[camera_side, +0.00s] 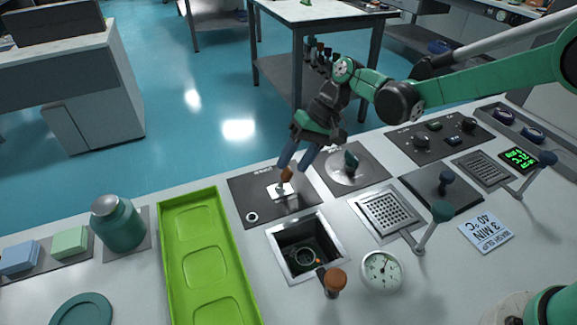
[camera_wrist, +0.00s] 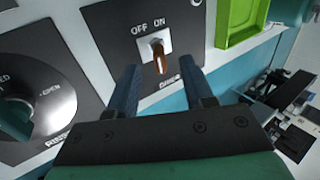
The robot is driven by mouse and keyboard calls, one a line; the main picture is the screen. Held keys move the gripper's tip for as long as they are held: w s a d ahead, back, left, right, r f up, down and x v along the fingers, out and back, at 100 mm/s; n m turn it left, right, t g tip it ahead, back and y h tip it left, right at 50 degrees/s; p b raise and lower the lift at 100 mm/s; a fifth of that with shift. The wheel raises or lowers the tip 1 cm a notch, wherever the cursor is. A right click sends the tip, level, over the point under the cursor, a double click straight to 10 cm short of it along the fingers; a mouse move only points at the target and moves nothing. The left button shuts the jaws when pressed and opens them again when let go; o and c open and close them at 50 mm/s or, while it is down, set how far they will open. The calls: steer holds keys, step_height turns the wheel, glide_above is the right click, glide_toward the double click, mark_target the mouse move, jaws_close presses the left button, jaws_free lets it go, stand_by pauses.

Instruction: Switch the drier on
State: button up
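A toggle switch with an orange-brown lever (camera_wrist: 159,58) stands on a silver plate (camera_wrist: 149,43) on a black panel (camera_wrist: 120,25) in the wrist view. The panel is marked OFF on the left and ON on the right; a small label near the lever is too blurred to read surely. I cannot tell which way the lever is set. In the side view the lever (camera_side: 286,175) shows just below my gripper (camera_side: 293,163). My gripper (camera_wrist: 161,75) is open, with its blue fingers apart on either side of the lever in the wrist view; contact is not visible.
A round knob panel (camera_side: 345,172) is right of the switch panel. A green tray (camera_side: 168,250) lies to the left. A square basin (camera_side: 273,238), a lever with a brown knob (camera_side: 334,282) and a dial gauge (camera_side: 381,272) are in front.

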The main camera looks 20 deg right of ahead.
steer(key=s+d+r+t+h, duration=0.2)
steer(key=s+d+r, duration=0.2)
steer(key=d+r, duration=0.3)
steer(key=s+d+r+t+h, duration=0.2)
steer(key=s+d+t+h, duration=0.2)
steer(key=s+d, duration=0.4)
steer(key=shift+s+r+t, duration=0.15)
steer(key=shift+s+t, duration=0.45)
steer(key=shift+s, duration=0.45)
steer(key=shift+d, duration=0.1)
steer(key=w+a+g+y, duration=0.3)
steer(key=w+a, duration=0.3)
steer(key=w, duration=0.2)
steer(key=shift+w+a+f+g+y, duration=0.6)
steer(key=shift+w+a+f, duration=0.4)
steer(key=shift+a+f, duration=0.75)
steer(key=shift+w+a+f+g+y, duration=0.4)
steer(key=shift+w+a+f+g, duration=0.55)
steer(key=shift+a+f, duration=0.85)
steer(key=shift+w+a+f+g+y, duration=0.55)
steer(key=shift+w+a+f, duration=0.55)
steer(key=shift+a+f, duration=0.65)
steer(key=shift+d+f, duration=0.15)
steer(key=shift+d, duration=0.1)
